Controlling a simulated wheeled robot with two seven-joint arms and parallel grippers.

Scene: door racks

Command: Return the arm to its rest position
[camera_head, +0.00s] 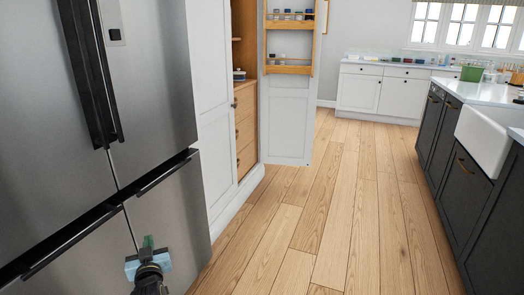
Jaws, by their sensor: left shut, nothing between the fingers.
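My left gripper (148,243) shows at the bottom left of the head view, low in front of the steel fridge (165,70). It is shut and empty, and its fingertips point up in the picture. I cannot tell whether it touches the fridge front. My right gripper is out of view.
A tall white cabinet stands open, its door (287,125) swung out with door racks (290,24) holding small jars. Dark counters with a white sink (486,138) line the right. White cabinets (380,92) stand at the back. The wood floor (320,220) between is clear.

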